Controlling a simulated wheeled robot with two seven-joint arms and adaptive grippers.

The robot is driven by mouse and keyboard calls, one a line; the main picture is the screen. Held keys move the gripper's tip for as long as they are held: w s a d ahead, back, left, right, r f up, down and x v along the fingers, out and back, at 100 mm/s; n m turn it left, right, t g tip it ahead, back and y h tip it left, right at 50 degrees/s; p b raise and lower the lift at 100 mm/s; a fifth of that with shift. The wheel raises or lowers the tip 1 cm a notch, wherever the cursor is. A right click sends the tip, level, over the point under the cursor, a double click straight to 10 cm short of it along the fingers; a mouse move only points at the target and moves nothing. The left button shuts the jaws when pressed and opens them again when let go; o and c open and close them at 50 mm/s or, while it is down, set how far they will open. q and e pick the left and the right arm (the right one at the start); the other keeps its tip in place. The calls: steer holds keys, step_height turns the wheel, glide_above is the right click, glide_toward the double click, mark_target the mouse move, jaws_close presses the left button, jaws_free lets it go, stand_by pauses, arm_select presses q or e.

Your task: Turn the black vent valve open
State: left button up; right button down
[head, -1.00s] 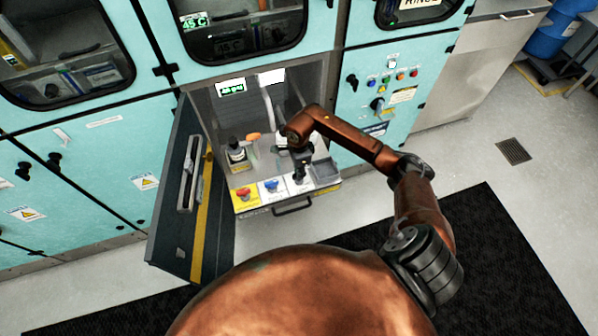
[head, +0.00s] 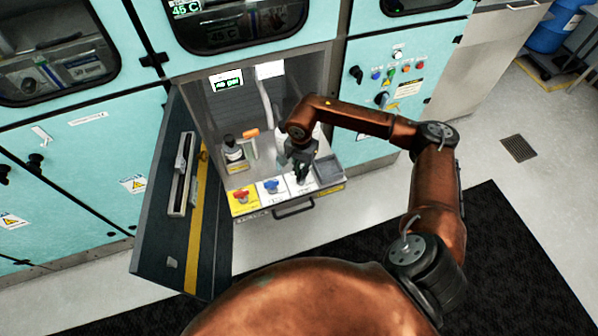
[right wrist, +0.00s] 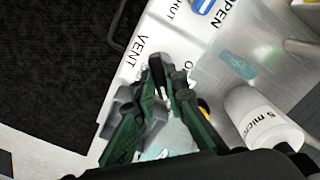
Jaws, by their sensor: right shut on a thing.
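The black vent valve (right wrist: 157,66) is on the white panel beside the printed word VENT in the right wrist view. Only a dark bit of it shows at the fingertips, and the fingers hide the rest. My right gripper (head: 301,172) reaches down over the right part of the valve panel in the head view. In the right wrist view its green-padded fingers (right wrist: 167,88) are closed together on the valve handle. I cannot read the handle's angle clearly. My left gripper is not in view.
A red valve (head: 241,196) and a blue valve (head: 270,186) stand left of the gripper. A grey tray (head: 327,172) is at the right. The open cabinet door (head: 165,225) stands at the left.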

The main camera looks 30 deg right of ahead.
steer(key=n+b, duration=0.3)
steer(key=n, duration=0.1)
steer(key=shift+f+n, duration=0.15)
steer(key=shift+n, duration=0.15)
arm_select(q)
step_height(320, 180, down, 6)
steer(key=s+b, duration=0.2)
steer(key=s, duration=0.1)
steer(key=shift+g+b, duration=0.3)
steer(key=shift+b, duration=0.05)
arm_select(e)
steer(key=shift+n, duration=2.3)
steer(key=shift+r, duration=0.2)
steer(key=c, duration=2)
jaws_free()
steer(key=shift+o, duration=0.2)
step_height(320, 180, up, 12)
steer(key=shift+f, duration=0.1)
